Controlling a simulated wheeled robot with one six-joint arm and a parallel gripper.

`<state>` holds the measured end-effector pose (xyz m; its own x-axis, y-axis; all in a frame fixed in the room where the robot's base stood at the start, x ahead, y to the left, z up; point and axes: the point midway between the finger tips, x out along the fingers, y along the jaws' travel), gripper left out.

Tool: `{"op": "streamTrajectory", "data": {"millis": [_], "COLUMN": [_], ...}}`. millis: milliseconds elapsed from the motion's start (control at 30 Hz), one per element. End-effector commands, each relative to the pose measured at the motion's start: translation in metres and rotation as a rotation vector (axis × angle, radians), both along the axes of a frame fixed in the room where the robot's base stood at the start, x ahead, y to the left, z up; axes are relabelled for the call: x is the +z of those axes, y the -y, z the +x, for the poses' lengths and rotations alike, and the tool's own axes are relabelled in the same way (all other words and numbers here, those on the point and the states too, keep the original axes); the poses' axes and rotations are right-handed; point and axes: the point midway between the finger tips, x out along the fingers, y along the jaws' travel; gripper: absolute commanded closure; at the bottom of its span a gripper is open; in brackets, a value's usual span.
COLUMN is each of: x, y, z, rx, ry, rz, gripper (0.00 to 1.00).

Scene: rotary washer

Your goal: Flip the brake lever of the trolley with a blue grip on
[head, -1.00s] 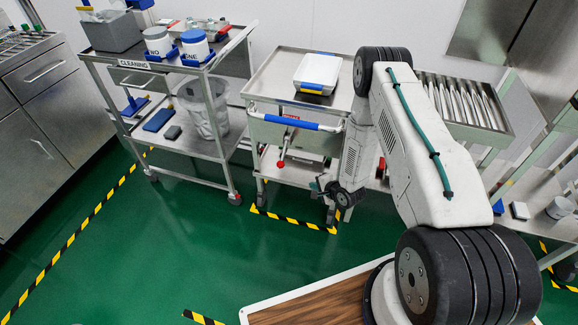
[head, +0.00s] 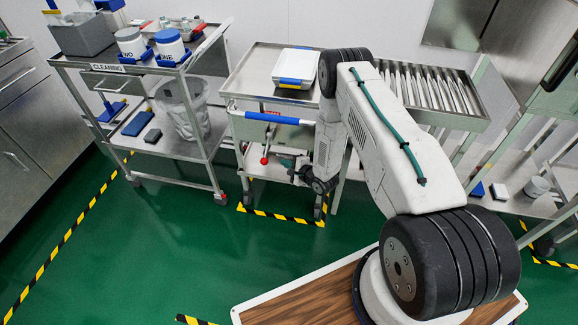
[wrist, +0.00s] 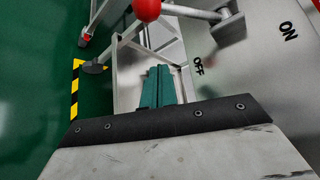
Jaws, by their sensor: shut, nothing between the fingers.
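The trolley with a blue grip (head: 275,118) stands in the middle of the head view. Its brake lever hangs below the grip and ends in a red ball knob (head: 264,160). In the wrist view the red knob (wrist: 147,10) is at the top edge, cut off by the frame, with the grey lever bar (wrist: 192,12) running right to its pivot. OFF and ON are printed on the panel (wrist: 215,75) beside it. My gripper (wrist: 157,72) has its teal fingers together, empty, apart from the knob in the wrist view. In the head view it is small, just right of the knob.
A cleaning trolley (head: 119,69) with tubs and a bin stands to the left. A roller-top table (head: 435,110) is at the right, partly behind my arm. Yellow-black tape (head: 280,216) marks the floor by the blue-grip trolley. The green floor in front is clear.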

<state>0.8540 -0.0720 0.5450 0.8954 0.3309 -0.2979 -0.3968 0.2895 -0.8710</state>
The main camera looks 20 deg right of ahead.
Motion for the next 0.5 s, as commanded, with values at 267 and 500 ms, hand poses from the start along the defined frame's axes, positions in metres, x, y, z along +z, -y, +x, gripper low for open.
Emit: {"op": "streamTrajectory", "data": {"millis": [267,500], "x": [-0.016,-0.004], "y": [-0.018,-0.04], "z": [0.046,0.036], "rx": [0.001,0.002], "ry": [0.001,-0.002], "rz": [0.0,0.0], "gripper": [1.0,1.0]}}
